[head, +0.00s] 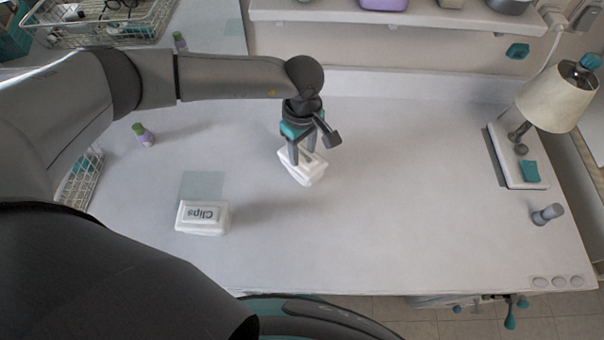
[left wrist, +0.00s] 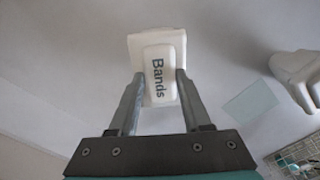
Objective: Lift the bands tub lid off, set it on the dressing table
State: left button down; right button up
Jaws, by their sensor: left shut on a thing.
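The white bands tub (head: 308,176) stands on the dressing table (head: 400,210), in the middle of the head view. Its lid (left wrist: 157,78), marked "Bands", shows in the left wrist view with a raised block between my fingers. My left gripper (head: 303,158) points down and is shut on this lid, one finger on each side of the block. White tub shows just below the gripper; I cannot tell whether there is a gap under the lid. My right gripper is not in view.
A white clips tub (head: 203,218) stands at the left front, beside a pale green square (head: 202,185). A small green-capped bottle (head: 143,135) stands behind it. A lamp (head: 552,100) and a grey cylinder (head: 547,214) are at the right. The table's centre right is clear.

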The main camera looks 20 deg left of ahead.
pick_arm(q)
jog(key=shift+a+r+p, duration=0.1)
jog(key=shift+r+p, duration=0.35)
dwell(0.7)
jog(key=shift+r+p, duration=1.35)
jog(key=shift+r, duration=0.65)
